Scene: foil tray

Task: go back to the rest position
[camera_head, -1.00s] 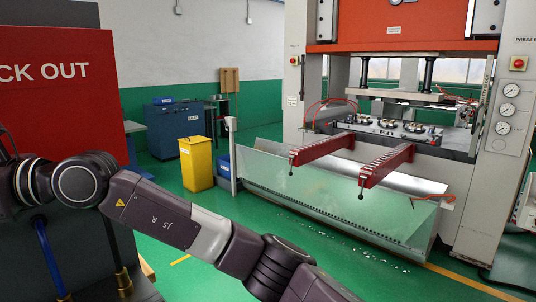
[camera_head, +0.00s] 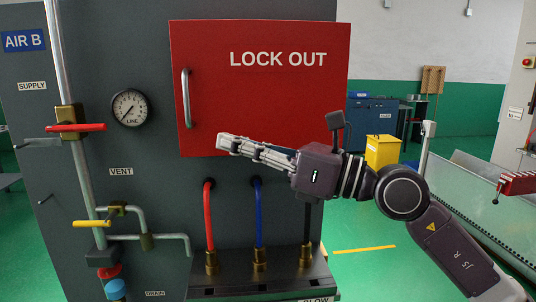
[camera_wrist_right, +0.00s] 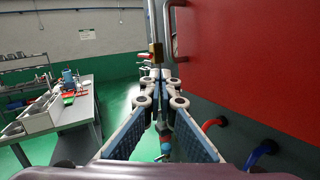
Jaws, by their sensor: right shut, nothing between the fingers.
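My right gripper (camera_head: 222,143) is in front of the lower part of the red LOCK OUT door (camera_head: 262,90), its fingers pointing left. It is shut, with nothing between the fingers. In the right wrist view its fingertips (camera_wrist_right: 160,78) are together in the middle, with the red door close on the right. Whether it touches the door I cannot tell. My right arm reaches in from the lower right. My left gripper is in neither view.
Left of the door are a pressure gauge (camera_head: 129,107), a red-handled valve (camera_head: 76,128) and a yellow-handled valve (camera_head: 92,223). A red hose (camera_head: 208,225) and a blue hose (camera_head: 258,215) hang below the gripper. A yellow bin (camera_head: 382,151) stands behind my arm.

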